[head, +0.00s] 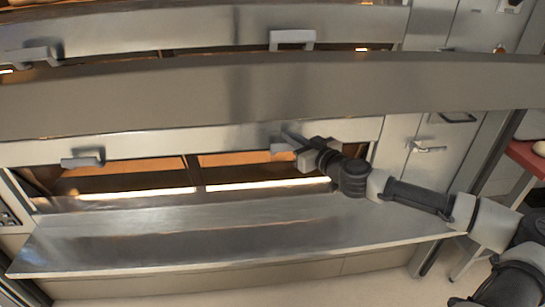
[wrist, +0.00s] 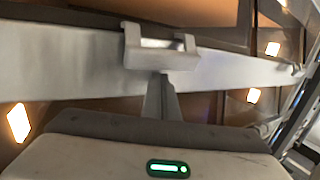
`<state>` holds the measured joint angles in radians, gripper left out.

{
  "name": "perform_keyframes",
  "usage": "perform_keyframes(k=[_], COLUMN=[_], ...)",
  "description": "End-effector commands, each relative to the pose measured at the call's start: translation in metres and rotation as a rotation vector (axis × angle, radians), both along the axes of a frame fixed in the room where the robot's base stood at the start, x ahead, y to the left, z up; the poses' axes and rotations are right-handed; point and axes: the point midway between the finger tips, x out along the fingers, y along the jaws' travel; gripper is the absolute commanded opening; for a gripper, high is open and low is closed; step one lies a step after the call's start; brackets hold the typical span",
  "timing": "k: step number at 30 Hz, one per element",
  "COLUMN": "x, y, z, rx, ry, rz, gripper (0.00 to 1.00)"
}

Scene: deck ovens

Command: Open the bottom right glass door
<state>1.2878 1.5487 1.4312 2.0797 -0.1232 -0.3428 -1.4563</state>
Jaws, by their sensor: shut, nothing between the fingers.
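The bottom right glass door shows as an orange-lit window (head: 250,159) under a long metal rail. Its pale grey handle (head: 283,148) sits on that rail, close to my gripper (head: 290,136). In the wrist view the handle (wrist: 160,58) is a wide bracket straight ahead on the rail. My gripper's fingers (wrist: 161,85) are together and empty, pointing at the handle's underside. Their tips lie at or just behind its lower edge; I cannot tell whether they touch. The gripper's body hides the lower part of the wrist view.
The bottom left door's handle (head: 82,160) is on the same rail. A broad metal shelf (head: 240,235) juts out below the doors. A thick metal ledge (head: 200,95) runs above. Upper-deck handles (head: 292,38) are higher up. A red-topped table (head: 525,155) stands at right.

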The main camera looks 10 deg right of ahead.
Motion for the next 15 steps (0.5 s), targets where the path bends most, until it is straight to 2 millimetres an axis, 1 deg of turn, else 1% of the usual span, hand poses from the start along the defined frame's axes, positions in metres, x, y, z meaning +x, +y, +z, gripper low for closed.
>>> perform_keyframes(k=[5,15], x=[0.0,-0.001], y=[0.0,0.0], z=[-0.002,-0.025], rx=[0.0,-0.001], ry=[0.0,0.002], rz=[0.0,0.0], gripper=[0.0,0.0])
